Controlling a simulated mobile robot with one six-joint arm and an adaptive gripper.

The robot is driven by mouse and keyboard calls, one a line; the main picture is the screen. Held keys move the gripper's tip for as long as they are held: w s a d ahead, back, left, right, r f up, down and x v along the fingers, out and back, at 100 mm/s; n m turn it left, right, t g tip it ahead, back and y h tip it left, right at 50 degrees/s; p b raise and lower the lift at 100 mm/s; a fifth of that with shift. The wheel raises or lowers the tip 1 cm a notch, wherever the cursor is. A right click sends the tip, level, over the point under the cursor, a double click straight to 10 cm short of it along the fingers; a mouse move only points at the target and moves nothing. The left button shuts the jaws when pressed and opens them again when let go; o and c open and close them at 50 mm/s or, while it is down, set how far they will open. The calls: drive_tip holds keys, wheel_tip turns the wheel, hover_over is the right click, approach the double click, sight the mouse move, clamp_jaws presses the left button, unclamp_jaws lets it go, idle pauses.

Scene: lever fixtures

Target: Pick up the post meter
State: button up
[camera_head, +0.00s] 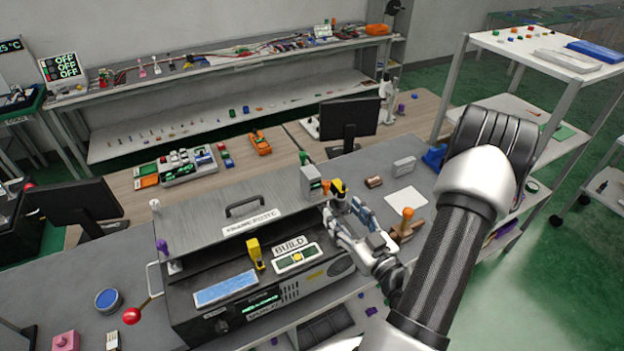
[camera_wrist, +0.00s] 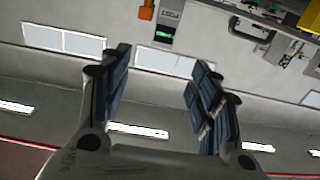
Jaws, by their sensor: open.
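I cannot tell for sure which thing is the post meter. A likely one is the small grey upright box with a dark green display (camera_head: 312,183), at the back right corner of the dark machine. A grey device with a small screen, possibly the same one, shows at the top of the wrist view (camera_wrist: 169,14). My gripper (camera_head: 347,213) is just right of and in front of the box, apart from it. In the wrist view my gripper (camera_wrist: 160,85) is open, with nothing between its fingers. A yellow-and-black thing (camera_head: 339,189) stands beside the box, close behind the fingers.
The dark machine (camera_head: 225,292) has a lid handle (camera_head: 244,206), a BUILD sign (camera_head: 290,244) and a red-knobbed lever (camera_head: 132,315). An orange-topped tool (camera_head: 407,214) and white sheet (camera_head: 405,200) lie right of my gripper. A monitor (camera_head: 349,119) stands behind.

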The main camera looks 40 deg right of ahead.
sight(316, 179)
drive_tip(key=b+x, duration=0.8)
drive_tip(key=x, duration=0.4)
drive_tip(key=shift+w+r, duration=0.1)
drive_tip(key=shift+w, duration=0.3)
drive_tip(key=x, duration=0.4)
drive_tip(key=shift+w+r, duration=0.1)
drive_tip(key=shift+w, duration=0.15)
clamp_jaws()
